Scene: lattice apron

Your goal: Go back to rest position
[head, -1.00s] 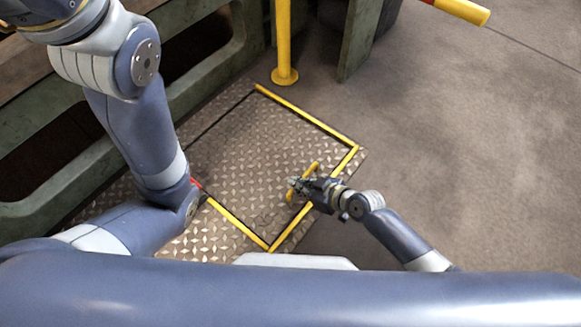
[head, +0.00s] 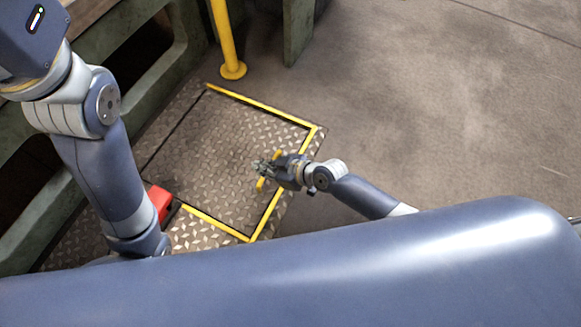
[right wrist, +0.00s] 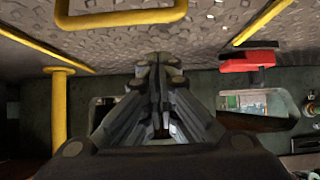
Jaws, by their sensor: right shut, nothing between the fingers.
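My right gripper (head: 262,168) is over the metal tread-plate hatch (head: 222,135) with its yellow edging. The fingers are closed together with nothing between them, as the right wrist view shows (right wrist: 157,85). A yellow handle (head: 261,184) on the hatch appears beside and partly behind the fingers in the head view. In the right wrist view the handle (right wrist: 120,18) lies beyond the fingertips, apart from them. My left arm (head: 100,165) comes in at the left, but its gripper is out of the picture.
A yellow post (head: 226,40) stands on the floor behind the hatch. A green frame with openings (head: 160,75) runs along the left. A red object (head: 159,199) is beside my left arm and also shows in the right wrist view (right wrist: 248,60). Bare floor (head: 430,110) lies to the right.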

